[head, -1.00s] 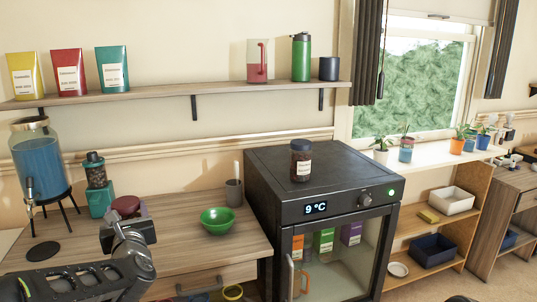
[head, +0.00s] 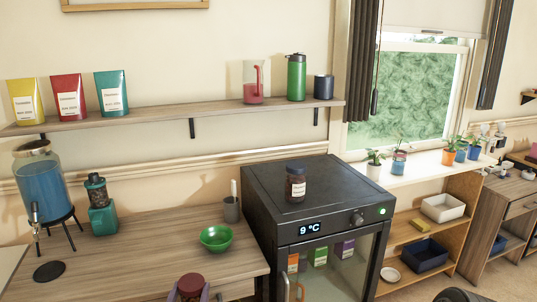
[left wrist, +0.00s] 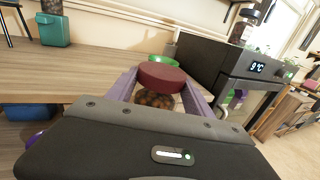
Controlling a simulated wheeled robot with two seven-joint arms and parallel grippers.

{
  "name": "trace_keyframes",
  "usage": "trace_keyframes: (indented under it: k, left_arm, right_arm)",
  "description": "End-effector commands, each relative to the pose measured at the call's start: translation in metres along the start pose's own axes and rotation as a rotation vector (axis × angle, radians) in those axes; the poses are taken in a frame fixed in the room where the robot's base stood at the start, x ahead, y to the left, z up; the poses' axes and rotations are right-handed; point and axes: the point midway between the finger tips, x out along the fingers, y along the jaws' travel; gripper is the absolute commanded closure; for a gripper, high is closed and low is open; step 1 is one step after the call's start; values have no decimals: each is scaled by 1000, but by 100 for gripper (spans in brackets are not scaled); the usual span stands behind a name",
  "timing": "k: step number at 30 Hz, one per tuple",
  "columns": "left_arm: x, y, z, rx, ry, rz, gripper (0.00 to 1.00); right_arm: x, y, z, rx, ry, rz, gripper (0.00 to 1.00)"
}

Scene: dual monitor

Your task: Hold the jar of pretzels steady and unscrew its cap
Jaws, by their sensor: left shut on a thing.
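The jar of pretzels (left wrist: 155,99) has clear walls, brown contents and a dark red cap (left wrist: 161,75). The cap is on the jar. I cannot tell how high the jar is above the surface below it. My right gripper is in neither view.
A wooden counter (head: 130,262) carries a green bowl (head: 215,238), a drink dispenser (head: 42,187), a teal grinder (head: 102,215) and a grey cup (head: 231,209). A black mini fridge (head: 262,210) stands to the right with a dark labelled jar (head: 296,187) on top. The counter's middle is clear.

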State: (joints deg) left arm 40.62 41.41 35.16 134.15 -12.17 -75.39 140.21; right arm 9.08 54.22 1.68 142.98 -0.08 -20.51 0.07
Motion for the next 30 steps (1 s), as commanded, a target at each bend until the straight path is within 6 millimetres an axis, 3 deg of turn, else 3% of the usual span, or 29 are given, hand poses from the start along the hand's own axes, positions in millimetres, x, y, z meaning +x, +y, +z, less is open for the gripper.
trace_keyframes:
  k: [17, 23, 30]
  left_arm:
    - [-4, -7, -3, 0, 1, -30, 100]
    - [-22, -32, -15, -1, 2, -147, 100]
    - [-58, -86, -39, -3, 2, -387, 100]
  right_arm:
    - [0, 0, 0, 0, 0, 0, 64]
    - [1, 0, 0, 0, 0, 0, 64]
    - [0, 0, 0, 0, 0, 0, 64]
